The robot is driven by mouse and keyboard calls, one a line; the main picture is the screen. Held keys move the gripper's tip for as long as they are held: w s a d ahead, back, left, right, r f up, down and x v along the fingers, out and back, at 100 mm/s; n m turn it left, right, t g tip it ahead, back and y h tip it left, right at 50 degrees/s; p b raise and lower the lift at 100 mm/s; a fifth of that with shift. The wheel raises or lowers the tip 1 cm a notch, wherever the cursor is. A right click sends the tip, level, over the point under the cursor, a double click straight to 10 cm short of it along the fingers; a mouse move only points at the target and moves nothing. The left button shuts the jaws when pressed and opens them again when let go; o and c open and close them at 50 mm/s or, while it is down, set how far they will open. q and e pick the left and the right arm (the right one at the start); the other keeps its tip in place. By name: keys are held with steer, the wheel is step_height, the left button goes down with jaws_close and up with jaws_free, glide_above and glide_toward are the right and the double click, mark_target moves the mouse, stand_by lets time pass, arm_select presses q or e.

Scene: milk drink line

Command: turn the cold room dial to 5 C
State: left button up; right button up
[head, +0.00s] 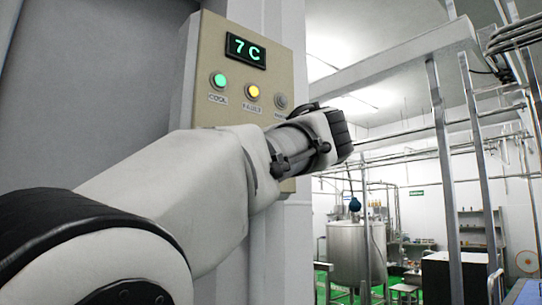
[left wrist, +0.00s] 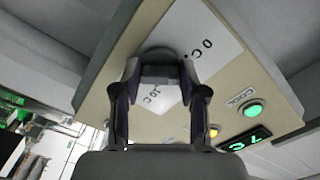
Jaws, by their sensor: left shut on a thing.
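The cold room control box (head: 208,78) is a beige panel on a wall or post. Its display (head: 245,50) reads 7 C in green. My left arm covers the panel's lower part in the head view, so the dial is hidden there. In the left wrist view the dark grey dial (left wrist: 159,56) sits on a white scale plate (left wrist: 208,38) with "0 C" and "10 C" marks. My left gripper (left wrist: 160,78) is shut on the dial, one finger on each side. I cannot read the dial's pointer. My right gripper is in neither view.
A green COOL lamp (head: 218,80), a yellow FAULT lamp (head: 252,91) and a grey button (head: 281,101) sit below the display. A grey surface stands left of the box. A steel tank (head: 350,250) and pipe frames stand farther back right.

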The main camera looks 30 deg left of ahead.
arm_select(q)
steer(key=m+p, duration=0.2)
steer(key=m, duration=0.2)
steer(key=shift+r+m, duration=0.15)
steer(key=shift+m, duration=0.15)
steer(key=shift+m+p, duration=0.8)
steer(key=shift+m, duration=0.4)
steer(key=o, duration=1.1)
steer(key=shift+o, duration=0.2)
steer(key=shift+a, duration=0.1)
